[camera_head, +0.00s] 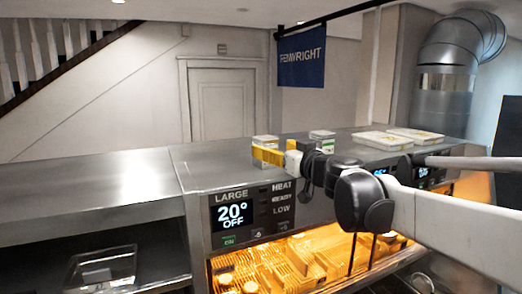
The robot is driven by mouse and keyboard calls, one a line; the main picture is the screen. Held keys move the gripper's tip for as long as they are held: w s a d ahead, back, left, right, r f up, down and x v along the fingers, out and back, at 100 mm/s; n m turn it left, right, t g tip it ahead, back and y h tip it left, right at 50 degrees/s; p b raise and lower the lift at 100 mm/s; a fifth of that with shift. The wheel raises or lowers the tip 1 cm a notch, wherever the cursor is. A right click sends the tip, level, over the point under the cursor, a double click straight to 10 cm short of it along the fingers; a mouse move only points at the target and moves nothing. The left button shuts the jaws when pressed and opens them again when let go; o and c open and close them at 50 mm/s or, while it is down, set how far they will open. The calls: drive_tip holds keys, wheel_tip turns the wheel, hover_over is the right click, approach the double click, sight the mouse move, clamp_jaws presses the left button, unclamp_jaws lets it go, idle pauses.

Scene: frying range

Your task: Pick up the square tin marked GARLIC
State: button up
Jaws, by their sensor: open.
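A yellow tin with a pale top (267,150) stands on the steel counter, just left of the end of my arm. A smaller pale tin with a green edge (321,136) stands behind and to the right. No lettering on either is legible, so I cannot tell which is marked GARLIC. My gripper (298,160) is open, low over the counter's front part beside the yellow tin. Its fingers are small and partly hidden by my own wrist, and I cannot tell whether they touch the tin.
Two flat white trays or boxes (383,140) lie further right on the steel counter (222,162). Its front has a lit display (232,214) above a glowing frying bay (270,268). The left worktop (80,180) is bare. A clear container (102,268) sits on the shelf below.

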sight(270, 146)
drive_tip(key=p+x, duration=0.1)
drive_tip(key=x, duration=0.3)
drive_tip(key=shift+w+a, duration=0.3)
drive_tip(key=shift+s+d, duration=0.1)
drive_tip(key=shift+s, duration=0.2)
drive_tip(key=shift+c, duration=1.3)
drive_tip(key=c, duration=1.3)
drive_tip(key=shift+o, duration=0.2)
drive_tip(key=shift+r, duration=0.15)
